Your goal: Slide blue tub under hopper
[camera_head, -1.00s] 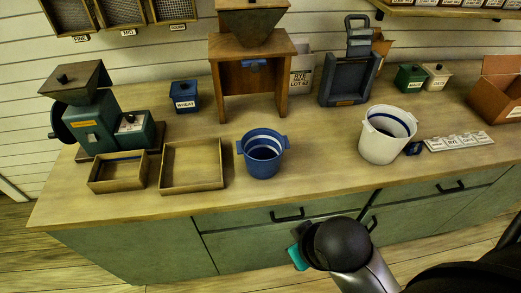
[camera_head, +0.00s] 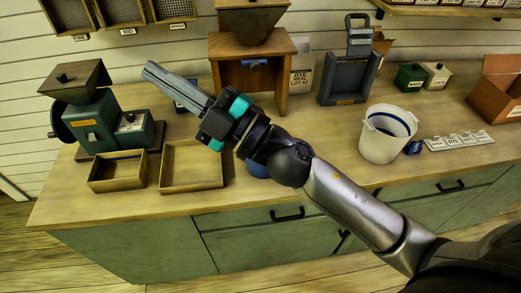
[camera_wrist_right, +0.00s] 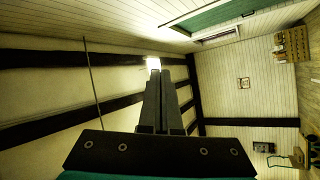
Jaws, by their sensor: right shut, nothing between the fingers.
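The blue tub (camera_head: 257,170) stands on the counter in front of the hopper stand. My right arm passes over it in the head view, so only a small blue part shows. The hopper (camera_head: 253,25) sits on a wooden stand (camera_head: 285,85) with an open space between its legs. My right gripper (camera_head: 150,72) is shut and empty, pointing to the upper left, in the air beyond the tub in the picture. The right wrist view shows its closed fingers (camera_wrist_right: 160,75) against the ceiling and walls. My left gripper is not in view.
Two shallow wooden trays (camera_head: 190,187) lie left of the tub. A green mill (camera_head: 100,125) stands at the left. A white tub (camera_head: 380,145) is at the right, near a row of labelled tiles (camera_head: 460,141). The counter between the stand and white tub looks clear.

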